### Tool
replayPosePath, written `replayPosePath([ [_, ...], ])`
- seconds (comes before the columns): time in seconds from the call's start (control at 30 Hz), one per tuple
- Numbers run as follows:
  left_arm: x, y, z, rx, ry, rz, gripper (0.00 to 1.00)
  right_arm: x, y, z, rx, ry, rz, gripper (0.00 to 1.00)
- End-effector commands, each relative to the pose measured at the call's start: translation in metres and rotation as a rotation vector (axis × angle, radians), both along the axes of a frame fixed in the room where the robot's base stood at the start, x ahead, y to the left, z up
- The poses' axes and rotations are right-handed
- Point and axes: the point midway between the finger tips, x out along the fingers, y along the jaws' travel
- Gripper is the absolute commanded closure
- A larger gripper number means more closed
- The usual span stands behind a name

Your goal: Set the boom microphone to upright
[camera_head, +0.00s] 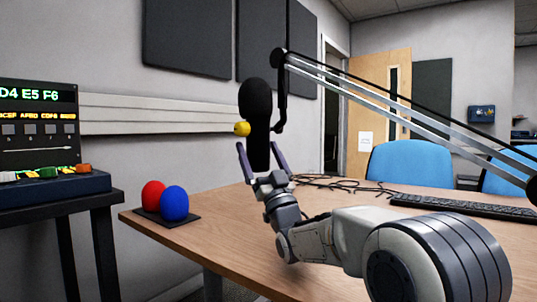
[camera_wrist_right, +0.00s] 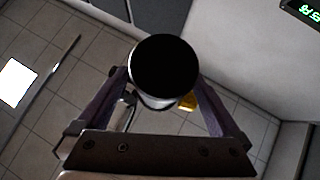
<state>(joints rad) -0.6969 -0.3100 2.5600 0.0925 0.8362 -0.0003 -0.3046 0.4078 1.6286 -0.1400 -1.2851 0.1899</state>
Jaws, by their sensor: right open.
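The black boom microphone (camera_head: 257,110) hangs near the middle of the head view from the end of its jointed boom arm (camera_head: 400,92). Its body looks close to vertical, with the rounded head at the top. A yellow knob (camera_head: 242,129) sticks out on its left side. My right gripper (camera_head: 259,150) is open, its two purple fingers on either side of the microphone's lower end. In the right wrist view the microphone's round dark end (camera_wrist_right: 165,66) lies between the open fingers (camera_wrist_right: 161,84), with the yellow knob (camera_wrist_right: 187,102) behind. I cannot tell whether the fingers touch it. My left gripper is not in view.
A wooden desk (camera_head: 330,235) lies below, with a red foam ball (camera_head: 153,195) and a blue one (camera_head: 174,204) on a dark pad at its left edge. Loose cables (camera_head: 335,184) and a keyboard (camera_head: 465,207) lie further back. A lit device (camera_head: 45,135) stands at left.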

Motion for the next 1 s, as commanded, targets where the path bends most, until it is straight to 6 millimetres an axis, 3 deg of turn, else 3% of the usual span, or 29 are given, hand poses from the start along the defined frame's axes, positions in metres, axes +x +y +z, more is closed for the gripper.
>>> replayPosePath([
  [0.17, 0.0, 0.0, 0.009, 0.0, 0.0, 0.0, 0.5, -0.016, -0.01, -0.003, 0.001, 0.0, -0.002, 0.0],
  [0.6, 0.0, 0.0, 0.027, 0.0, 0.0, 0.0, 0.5, -0.092, -0.051, -0.004, 0.001, 0.0, -0.004, 0.0],
  [0.8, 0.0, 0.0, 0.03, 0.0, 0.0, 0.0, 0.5, -0.109, -0.06, -0.005, 0.0, 0.0, -0.001, 0.0],
  [1.0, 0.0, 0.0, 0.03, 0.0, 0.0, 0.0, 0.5, -0.111, -0.061, -0.007, 0.001, 0.0, -0.001, 0.0],
])
